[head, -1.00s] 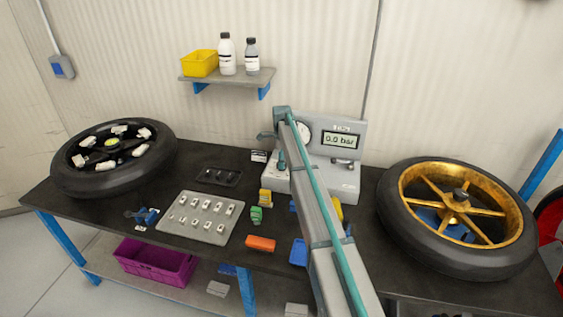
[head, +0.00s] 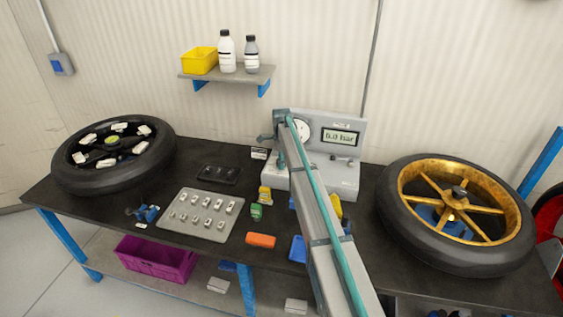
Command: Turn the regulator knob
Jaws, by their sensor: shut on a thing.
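The grey test unit (head: 347,172) stands at the back of the bench, with a round dial (head: 302,131) and a digital display (head: 341,137) on its upright panel. The display reads in bar; its first digit is hard to make out. My arm crosses in front of the unit and hides part of its panel and base. My gripper (head: 281,163) is small in view, pointing down at the left part of the unit's base. It is shut on the regulator knob, which the gripper and arm hide.
A black wheel (head: 72,178) lies at the left, a gold-rimmed wheel (head: 394,222) at the right. A grey tray (head: 188,228) of small parts, a black tray (head: 232,181), an orange block (head: 261,240) and a blue block (head: 298,249) lie between. A shelf (head: 245,78) hangs above.

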